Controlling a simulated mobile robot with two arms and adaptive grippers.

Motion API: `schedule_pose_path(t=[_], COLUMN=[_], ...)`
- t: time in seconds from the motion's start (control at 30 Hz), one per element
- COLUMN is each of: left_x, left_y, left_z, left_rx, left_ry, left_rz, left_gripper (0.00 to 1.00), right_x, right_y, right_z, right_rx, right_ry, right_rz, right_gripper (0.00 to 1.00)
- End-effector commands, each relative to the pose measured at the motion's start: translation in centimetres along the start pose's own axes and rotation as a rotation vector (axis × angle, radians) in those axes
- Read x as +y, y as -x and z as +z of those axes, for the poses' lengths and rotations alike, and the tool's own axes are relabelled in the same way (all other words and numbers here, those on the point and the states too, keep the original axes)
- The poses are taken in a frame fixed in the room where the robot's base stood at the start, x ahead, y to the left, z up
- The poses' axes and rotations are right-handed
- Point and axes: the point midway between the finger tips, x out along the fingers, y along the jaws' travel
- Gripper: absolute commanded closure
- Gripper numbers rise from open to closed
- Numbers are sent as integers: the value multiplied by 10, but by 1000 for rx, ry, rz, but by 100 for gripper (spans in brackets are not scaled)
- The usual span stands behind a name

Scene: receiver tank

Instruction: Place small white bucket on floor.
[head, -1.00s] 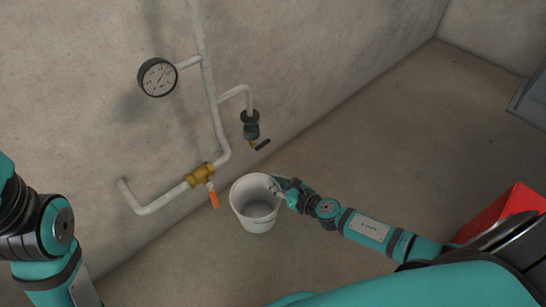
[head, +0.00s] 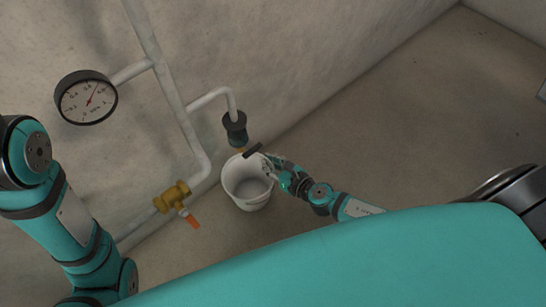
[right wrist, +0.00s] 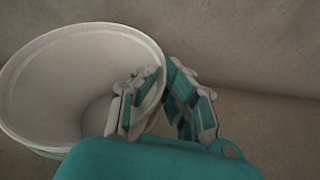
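The small white bucket (head: 247,183) is upright and looks empty, under the drain valve by the wall. In the head view I cannot tell whether its base touches the floor (head: 390,130). My right gripper (head: 272,170) is at the bucket's right rim. In the right wrist view the bucket (right wrist: 60,75) fills the left side, and the gripper's fingers (right wrist: 160,98) straddle its rim, one inside and one outside, closed on the wall. My left arm stands at the left of the head view; its gripper is out of frame.
A pressure gauge (head: 86,97) and white pipes (head: 165,85) run along the wall. A drain valve (head: 235,128) with a dark handle is just above the bucket. A brass valve (head: 172,195) with an orange handle is to the left. Floor on the right is clear.

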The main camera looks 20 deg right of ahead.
Motion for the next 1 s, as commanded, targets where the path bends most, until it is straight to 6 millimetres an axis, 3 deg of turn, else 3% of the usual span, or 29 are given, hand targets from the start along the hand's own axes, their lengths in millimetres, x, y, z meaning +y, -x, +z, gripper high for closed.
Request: schedule_pose_path(t=[0.33,0.57,0.87,1.0], left_x=[1,1,1,0], left_y=[0,-2,-5,-5], left_z=[-2,-1,-1,0], left_rx=[6,5,8,5], left_ry=[-1,-1,0,1], left_rz=[4,4,4,0], left_gripper=[60,60,60,60], right_x=[1,1,1,1], right_y=[-1,-1,0,17], right_z=[-3,-2,1,0], right_rx=[-1,-1,-1,3], right_ry=[0,1,1,2], right_rz=[1,1,1,0], right_gripper=[100,71,71,71])
